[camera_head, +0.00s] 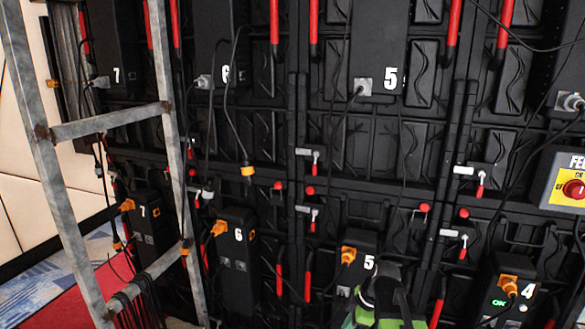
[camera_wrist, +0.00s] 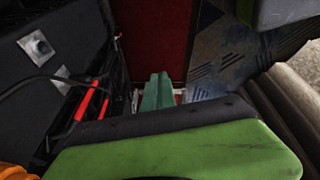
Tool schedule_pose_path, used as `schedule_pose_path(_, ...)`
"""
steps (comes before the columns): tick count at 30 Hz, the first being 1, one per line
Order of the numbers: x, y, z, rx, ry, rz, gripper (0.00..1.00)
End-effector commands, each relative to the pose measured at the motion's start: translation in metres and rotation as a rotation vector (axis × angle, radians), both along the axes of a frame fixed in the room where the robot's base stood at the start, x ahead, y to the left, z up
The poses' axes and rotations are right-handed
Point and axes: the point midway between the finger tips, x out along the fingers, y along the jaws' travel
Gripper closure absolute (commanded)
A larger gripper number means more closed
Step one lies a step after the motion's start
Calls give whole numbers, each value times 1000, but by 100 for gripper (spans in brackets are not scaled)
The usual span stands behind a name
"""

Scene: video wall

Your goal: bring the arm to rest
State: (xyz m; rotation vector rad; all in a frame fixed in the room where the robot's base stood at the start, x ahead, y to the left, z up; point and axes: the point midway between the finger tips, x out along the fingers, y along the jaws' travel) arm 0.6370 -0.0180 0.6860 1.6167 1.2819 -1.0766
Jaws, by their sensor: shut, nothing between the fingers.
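My gripper (camera_wrist: 157,92) shows in the wrist view as two teal fingers side by side, shut with nothing between them. A green and black part of my own arm fills the bottom of that view. In the head view, green and black parts of my arm show at the bottom edge, right of centre, in front of the wall. The fingertips cannot be made out there.
The black video wall (camera_head: 375,145) has numbered boxes, red handles and hanging cables. A grey metal ladder-like frame (camera_head: 107,122) stands at left. A yellow panel with a red knob (camera_head: 574,188) is at right. Red carpet (camera_head: 75,300) lies at lower left.

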Motion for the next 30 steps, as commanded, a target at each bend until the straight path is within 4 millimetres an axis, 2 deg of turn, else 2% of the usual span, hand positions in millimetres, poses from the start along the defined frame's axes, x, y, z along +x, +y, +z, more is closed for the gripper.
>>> schedule_pose_path(1, -17, 34, -4, -34, 65, -81, 100)
schedule_pose_path(3, -32, 52, -8, -85, 142, -258, 100)
schedule_pose_path(4, -37, 55, -10, -104, 168, -339, 100)
schedule_pose_path(6, -46, 52, -12, -141, 214, -532, 100)
schedule_pose_path(10, -57, 33, -13, -183, 267, -874, 100)
schedule_pose_path(17, -63, 19, -14, -177, 326, -1374, 100)
schedule_pose_path(19, -63, 19, 19, -172, 328, -1397, 100)
schedule_pose_path(23, -63, 19, 57, -172, 328, -1394, 100)
schedule_pose_path(30, -63, 19, 141, -171, 329, -1392, 100)
